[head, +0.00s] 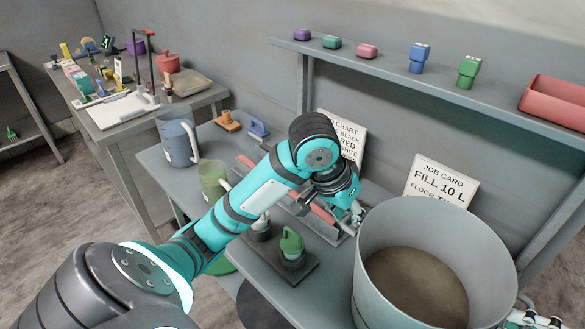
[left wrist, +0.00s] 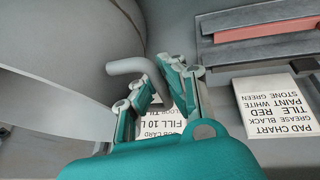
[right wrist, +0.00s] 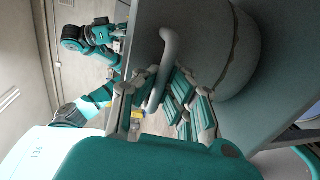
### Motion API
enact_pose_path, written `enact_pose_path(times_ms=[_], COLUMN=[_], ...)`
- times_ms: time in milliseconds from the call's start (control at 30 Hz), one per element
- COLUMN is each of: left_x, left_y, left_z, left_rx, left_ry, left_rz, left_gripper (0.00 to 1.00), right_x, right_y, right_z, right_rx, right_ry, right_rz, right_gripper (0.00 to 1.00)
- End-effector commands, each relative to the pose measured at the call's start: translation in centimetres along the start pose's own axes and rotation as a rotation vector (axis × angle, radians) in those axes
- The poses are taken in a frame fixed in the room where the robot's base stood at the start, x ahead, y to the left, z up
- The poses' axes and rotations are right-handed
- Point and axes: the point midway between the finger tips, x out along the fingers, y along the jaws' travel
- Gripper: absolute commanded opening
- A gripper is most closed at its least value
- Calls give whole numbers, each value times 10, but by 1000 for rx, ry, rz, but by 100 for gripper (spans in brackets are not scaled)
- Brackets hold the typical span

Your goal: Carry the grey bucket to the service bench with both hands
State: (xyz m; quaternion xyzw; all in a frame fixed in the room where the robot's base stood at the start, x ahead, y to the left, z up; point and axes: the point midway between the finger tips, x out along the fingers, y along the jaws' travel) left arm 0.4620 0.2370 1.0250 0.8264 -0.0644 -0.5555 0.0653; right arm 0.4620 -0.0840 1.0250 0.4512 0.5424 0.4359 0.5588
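The large grey bucket (head: 372,235) stands upright on the near grey bench (head: 310,240). Its inside looks brown at the bottom; I cannot tell whether that is contents. My left gripper (head: 352,218) is at the bucket's left side. In the left wrist view, a grey bucket handle (left wrist: 128,67) reaches between its spread fingers (left wrist: 163,92), with a gap visible. My right gripper (head: 532,318) is at the bucket's right side, partly cut off by the frame. In the right wrist view, the other handle (right wrist: 168,50) runs between its spread fingers (right wrist: 158,105).
A jug (head: 177,140), a green mug (head: 212,180) and a green-topped item (head: 292,243) stand on the bench. Job card (head: 440,182) and pad chart lean behind. A shelf (head: 400,75) runs above. Another cluttered bench (head: 125,118) stands at the back left, with open floor (head: 60,210) before it.

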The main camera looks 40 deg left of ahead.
Motion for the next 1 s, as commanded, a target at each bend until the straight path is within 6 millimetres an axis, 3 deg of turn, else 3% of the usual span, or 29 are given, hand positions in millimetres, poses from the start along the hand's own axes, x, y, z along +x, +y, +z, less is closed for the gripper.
enact_pose_path(times_ms=[267, 467, 500, 800, 1000], left_x=[13, 13, 13, 11, -17], left_y=[-8, -6, -6, -4, -6], left_z=[4, 5, 5, 5, 4], left_rx=[-8, -6, -5, -2, -1], left_ry=[9, 1, 1, 2, 8], left_rz=[-13, -10, -9, -5, -12], left_gripper=[0, 28, 29, 29, 29], right_x=[0, 1, 1, 2, 3], right_y=[-15, -15, -15, -14, -14], right_z=[3, 2, 1, 0, 0], right_rx=[-4, 1, 1, 0, 0], right_ry=[-11, -6, -5, -2, -1], right_rz=[2, -4, -3, -1, -1], right_gripper=[0, 24, 29, 29, 29])
